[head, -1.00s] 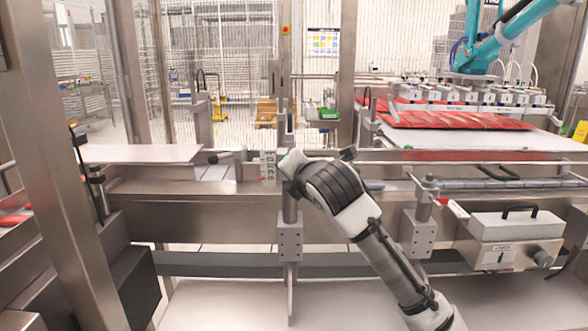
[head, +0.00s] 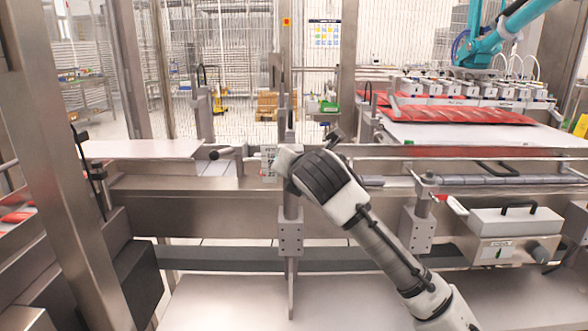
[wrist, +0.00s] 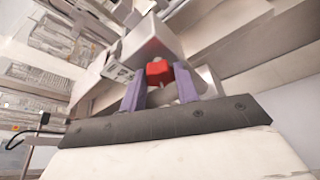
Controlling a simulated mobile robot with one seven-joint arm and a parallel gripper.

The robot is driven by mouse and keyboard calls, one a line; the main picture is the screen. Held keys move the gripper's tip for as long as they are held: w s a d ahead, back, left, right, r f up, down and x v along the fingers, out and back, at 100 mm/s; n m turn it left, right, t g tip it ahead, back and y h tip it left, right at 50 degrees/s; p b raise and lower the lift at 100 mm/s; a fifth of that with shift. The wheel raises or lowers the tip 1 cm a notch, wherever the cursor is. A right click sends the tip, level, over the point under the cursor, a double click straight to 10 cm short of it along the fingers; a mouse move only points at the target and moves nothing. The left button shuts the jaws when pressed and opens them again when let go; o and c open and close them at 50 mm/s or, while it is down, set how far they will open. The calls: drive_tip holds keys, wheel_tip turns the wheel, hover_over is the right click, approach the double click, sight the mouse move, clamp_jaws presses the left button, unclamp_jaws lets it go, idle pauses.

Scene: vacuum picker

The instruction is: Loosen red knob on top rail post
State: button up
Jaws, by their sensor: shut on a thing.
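The red knob (wrist: 158,72) shows in the wrist view between the two purple fingers of my gripper (wrist: 160,86), on the side of a metal block (wrist: 152,42). My gripper is shut on the knob. In the head view my wrist and forearm reach up to the rail post (head: 290,215), and they hide the knob and the fingers. A white label with a printed scale (head: 268,163) shows just left of my wrist.
A long metal rail (head: 460,150) runs to the right of the post. A grey box with a black handle (head: 515,222) stands at the right. Red packs (head: 460,115) lie on a white conveyor behind, below a teal robot arm (head: 490,42).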

drive_tip(key=o, duration=1)
drive_tip(key=b+v, duration=0.1)
drive_tip(key=v, duration=1.2)
drive_tip(key=shift+s+d+r, duration=0.1)
drive_tip(key=shift+s, duration=0.25)
